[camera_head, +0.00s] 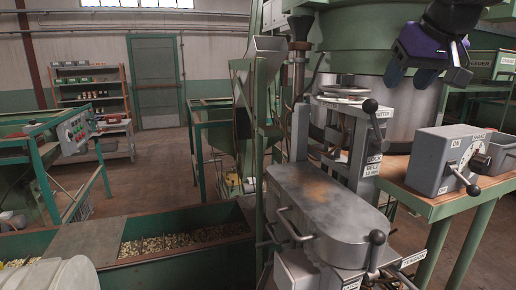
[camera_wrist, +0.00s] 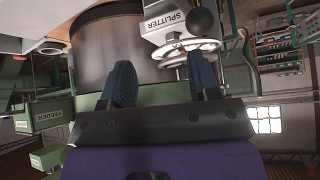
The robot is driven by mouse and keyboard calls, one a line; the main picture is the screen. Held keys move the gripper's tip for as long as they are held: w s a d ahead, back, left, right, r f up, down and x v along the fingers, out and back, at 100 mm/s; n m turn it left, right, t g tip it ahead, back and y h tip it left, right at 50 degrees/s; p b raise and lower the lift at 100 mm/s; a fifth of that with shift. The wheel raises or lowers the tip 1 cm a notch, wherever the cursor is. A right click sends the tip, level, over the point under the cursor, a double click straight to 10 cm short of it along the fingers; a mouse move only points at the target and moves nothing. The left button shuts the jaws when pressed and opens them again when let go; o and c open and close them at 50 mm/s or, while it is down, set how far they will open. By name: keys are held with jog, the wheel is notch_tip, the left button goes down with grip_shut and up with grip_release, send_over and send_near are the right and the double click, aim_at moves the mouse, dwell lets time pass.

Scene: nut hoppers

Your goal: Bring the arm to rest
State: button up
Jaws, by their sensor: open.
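My gripper (camera_head: 436,72) hangs at the upper right in the head view, in front of the large round steel drum (camera_head: 408,108). It is above the grey control box (camera_head: 450,158) and clear of it. In the wrist view my gripper (camera_wrist: 165,85) shows two dark blue fingers standing well apart, with nothing between them. The drum (camera_wrist: 118,52) lies beyond the left finger, and the splitter with its white handwheel (camera_wrist: 188,48) lies beyond the right finger. The fingers do not appear to touch anything.
A grey machine with a flat rounded cover (camera_head: 325,205) and ball-ended levers stands centre right. The control box sits on a wooden-topped green bench (camera_head: 433,206). A green hopper of nuts (camera_head: 185,220) is at lower left. Open floor (camera_head: 160,165) lies further back.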

jog(key=s+d+f+g, duration=0.1)
jog(key=s+f+g, duration=0.1)
jog(key=s+f, duration=1.4)
jog(key=s, duration=0.3)
jog(key=shift+d+f+h, duration=0.15)
jog(key=shift+d+h, duration=0.15)
